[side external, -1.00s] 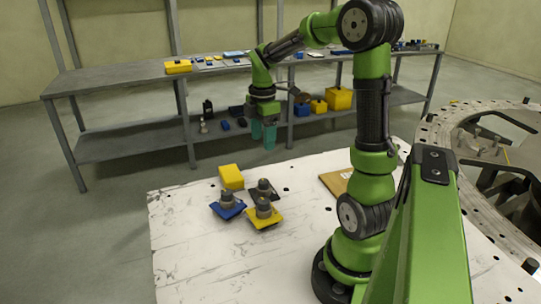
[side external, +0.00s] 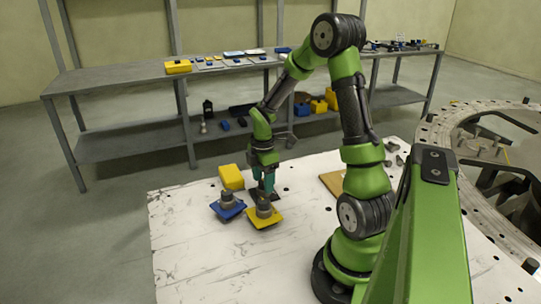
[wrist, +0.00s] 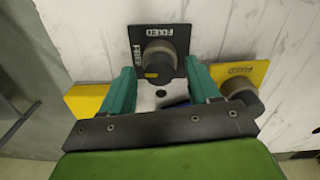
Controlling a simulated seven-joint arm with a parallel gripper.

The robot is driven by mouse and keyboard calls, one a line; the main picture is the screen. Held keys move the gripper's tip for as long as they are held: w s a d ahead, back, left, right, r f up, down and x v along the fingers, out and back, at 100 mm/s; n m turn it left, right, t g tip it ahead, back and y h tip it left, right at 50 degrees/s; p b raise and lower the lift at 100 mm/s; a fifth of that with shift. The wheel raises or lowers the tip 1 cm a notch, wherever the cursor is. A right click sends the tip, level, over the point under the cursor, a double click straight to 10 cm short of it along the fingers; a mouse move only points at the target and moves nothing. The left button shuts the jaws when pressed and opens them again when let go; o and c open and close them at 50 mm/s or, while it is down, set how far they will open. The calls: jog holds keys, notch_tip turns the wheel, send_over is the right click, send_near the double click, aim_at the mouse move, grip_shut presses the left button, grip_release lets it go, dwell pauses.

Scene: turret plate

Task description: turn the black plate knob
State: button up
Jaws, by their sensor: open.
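The black plate (side external: 274,198) lies on the white table, partly hidden by my gripper (side external: 265,186) in the side external view. In the wrist view, the black plate (wrist: 150,34) carries white lettering, "FIXED" along one edge and what looks like "FREE" along another. Its round grey-brown knob (wrist: 164,60) stands upright with a small yellow mark. My gripper (wrist: 160,66) is open, with one teal finger on each side of the knob's near part in the picture. I see no clear contact, and the fingertips' height against the knob is hard to tell.
A yellow block (side external: 231,177) sits behind left. A brown board (side external: 331,182) lies to the right. The table's front left is clear.

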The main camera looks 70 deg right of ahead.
jog(key=c, duration=1.1)
jog(key=shift+o, duration=0.2)
jog(key=shift+m, duration=0.3)
jog(key=m, duration=0.4)
jog(key=shift+m, duration=0.3)
jog(key=m, duration=0.4)
jog(key=shift+w, duration=0.1)
jog(key=m, duration=0.4)
jog(key=shift+d+m, duration=0.1)
jog(key=shift+m, duration=2.2)
